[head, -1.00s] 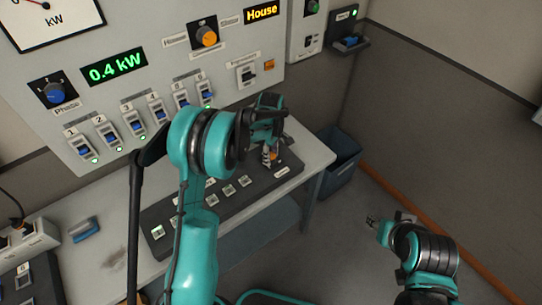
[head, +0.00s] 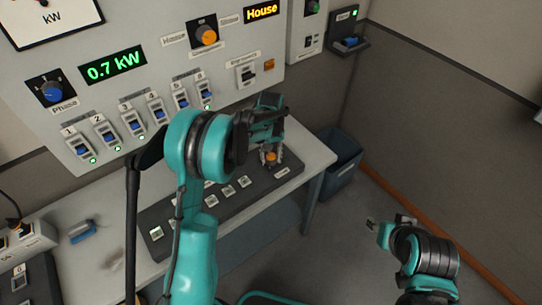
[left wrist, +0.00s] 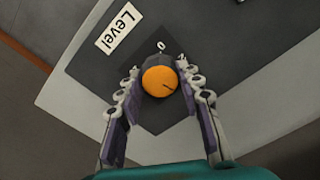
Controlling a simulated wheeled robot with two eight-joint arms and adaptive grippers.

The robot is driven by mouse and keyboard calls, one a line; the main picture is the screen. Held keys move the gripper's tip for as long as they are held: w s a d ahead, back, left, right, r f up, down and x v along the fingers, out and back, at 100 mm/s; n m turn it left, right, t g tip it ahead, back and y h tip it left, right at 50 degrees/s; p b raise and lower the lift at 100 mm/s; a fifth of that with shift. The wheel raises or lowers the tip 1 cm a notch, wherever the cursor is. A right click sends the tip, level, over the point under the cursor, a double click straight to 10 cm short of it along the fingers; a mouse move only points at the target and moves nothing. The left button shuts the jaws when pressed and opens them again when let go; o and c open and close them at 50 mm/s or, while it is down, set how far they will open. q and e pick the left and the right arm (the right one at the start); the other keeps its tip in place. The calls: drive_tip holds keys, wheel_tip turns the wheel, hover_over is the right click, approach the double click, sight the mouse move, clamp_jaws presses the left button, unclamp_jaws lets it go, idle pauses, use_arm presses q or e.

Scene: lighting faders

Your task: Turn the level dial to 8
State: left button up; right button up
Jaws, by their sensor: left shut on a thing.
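The level dial is an orange-capped knob (left wrist: 160,80) on a dark panel in the left wrist view, beside a white "Level" label (left wrist: 117,29). A "0" mark (left wrist: 161,46) shows just above it; no other numbers are readable. A dark pointer line on the cap points to the lower right. My left gripper (left wrist: 159,83) is shut on the dial, one finger on each side. In the head view the orange dial (head: 270,157) shows below my left gripper (head: 271,158), at the console's far right end. My right gripper (head: 372,224) hangs apart over the floor; its finger opening is unclear.
The dark console (head: 205,221) with several small square buttons lies on the grey table (head: 306,150). Behind it a wall panel carries several numbered switches, an orange House selector (head: 206,36) and a green "0.7 kW" display (head: 113,66). A blue bin (head: 343,165) stands right of the table.

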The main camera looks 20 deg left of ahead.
use_arm(q)
drive_tip(key=m, duration=0.4)
drive_tip(key=shift+m, duration=0.3)
drive_tip(key=m, duration=0.4)
drive_tip(key=shift+m, duration=0.3)
drive_tip(key=m, duration=0.4)
drive_tip(key=shift+b, duration=0.3)
drive_tip(key=m, duration=0.5)
drive_tip(key=shift+m, duration=0.4)
drive_tip(key=o, duration=1.2)
drive_tip(key=shift+c, duration=0.2)
